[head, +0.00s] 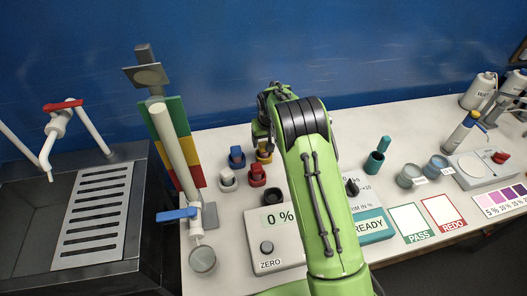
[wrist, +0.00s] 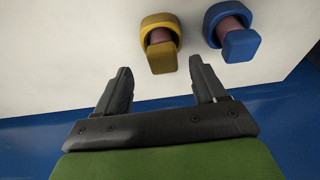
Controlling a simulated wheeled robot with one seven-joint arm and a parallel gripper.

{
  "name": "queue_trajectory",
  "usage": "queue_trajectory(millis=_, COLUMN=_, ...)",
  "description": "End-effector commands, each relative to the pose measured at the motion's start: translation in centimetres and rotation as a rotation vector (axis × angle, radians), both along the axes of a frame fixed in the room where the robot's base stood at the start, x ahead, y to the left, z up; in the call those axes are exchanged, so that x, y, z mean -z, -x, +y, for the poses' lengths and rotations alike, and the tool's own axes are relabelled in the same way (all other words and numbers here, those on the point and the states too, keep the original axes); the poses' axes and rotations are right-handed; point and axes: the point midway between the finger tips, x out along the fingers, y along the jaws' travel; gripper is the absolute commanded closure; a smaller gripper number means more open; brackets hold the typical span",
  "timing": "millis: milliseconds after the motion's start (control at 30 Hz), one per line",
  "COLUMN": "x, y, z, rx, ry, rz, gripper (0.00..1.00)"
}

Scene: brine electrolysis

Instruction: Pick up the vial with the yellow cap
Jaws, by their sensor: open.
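The vial with the yellow cap (wrist: 162,58) shows in the wrist view just beyond my open fingers, roughly in line with the gap between them. A dull reddish body shows between its cap and a yellow ring. In the head view the yellow vial (head: 264,157) is partly hidden by my arm. My gripper (wrist: 159,72) is open with nothing between its fingers. It also shows in the head view (head: 262,135), mostly hidden behind my green arm, close to the yellow vial.
A blue-capped vial (wrist: 240,44) stands close to the right of the yellow one in the wrist view. In the head view, white (head: 228,178) and red (head: 257,174) ones stand nearer, with a dark ring (head: 273,196).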

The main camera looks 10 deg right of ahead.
Motion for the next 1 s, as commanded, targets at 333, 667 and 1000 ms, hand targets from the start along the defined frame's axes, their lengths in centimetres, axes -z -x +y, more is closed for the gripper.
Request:
queue_trajectory(millis=333, x=5.1, y=-1.3, z=0.4, rx=0.000, ry=0.001, rz=0.000, gripper=0.30)
queue_trajectory(millis=667, x=5.5, y=-1.5, z=0.4, rx=0.001, ry=0.000, rz=-0.002, gripper=0.42)
queue_trajectory(millis=1000, x=5.4, y=-1.5, z=0.4, rx=0.001, ry=0.000, rz=-0.002, gripper=0.86)
